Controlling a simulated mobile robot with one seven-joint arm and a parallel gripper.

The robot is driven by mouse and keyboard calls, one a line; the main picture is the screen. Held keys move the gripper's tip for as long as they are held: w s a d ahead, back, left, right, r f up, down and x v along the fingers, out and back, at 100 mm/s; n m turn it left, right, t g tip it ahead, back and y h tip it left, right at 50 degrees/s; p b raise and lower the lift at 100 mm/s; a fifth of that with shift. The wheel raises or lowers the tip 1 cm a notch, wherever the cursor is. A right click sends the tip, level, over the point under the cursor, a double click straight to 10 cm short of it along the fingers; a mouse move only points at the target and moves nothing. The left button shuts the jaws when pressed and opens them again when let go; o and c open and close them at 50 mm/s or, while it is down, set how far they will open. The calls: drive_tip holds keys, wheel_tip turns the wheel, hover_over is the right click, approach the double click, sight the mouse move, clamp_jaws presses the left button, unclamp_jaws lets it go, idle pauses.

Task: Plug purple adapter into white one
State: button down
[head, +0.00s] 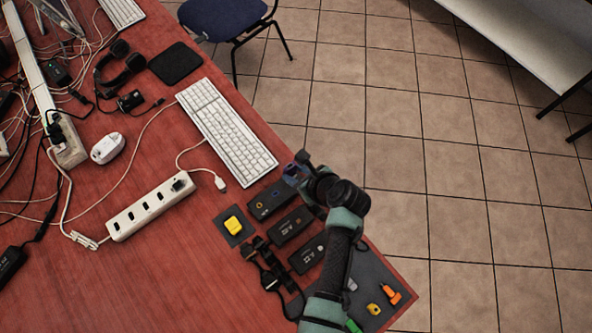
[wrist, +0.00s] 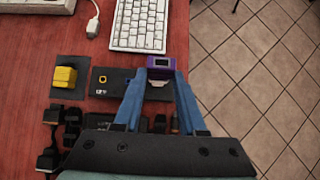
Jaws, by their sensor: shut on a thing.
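A purple adapter (wrist: 161,66) with a pale screen-like face and a white tip is held between the blue fingers of my gripper (wrist: 160,80). In the head view the purple adapter (head: 291,171) is partly hidden by my gripper, above the table's right edge. Below it stand several dark boxes; the nearest box (wrist: 108,82) has a yellow ring. Another box (head: 308,253) has a pale round mark. A small whitish piece (head: 352,285) lies on the dark mat beside my arm; I cannot tell whether it is the white adapter.
A white keyboard (head: 228,131) lies just beyond the boxes. A yellow block (head: 233,225) sits on a dark pad to their left. A white power strip (head: 150,208) and tangled cables lie farther left. Orange (head: 390,294) and yellow (head: 374,309) pieces lie on the mat near the edge.

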drive_tip(key=shift+f+b, duration=0.3)
drive_tip(key=shift+f, duration=0.3)
drive_tip(key=shift+c, duration=2)
unclamp_jaws()
drive_tip(key=shift+r, duration=0.1)
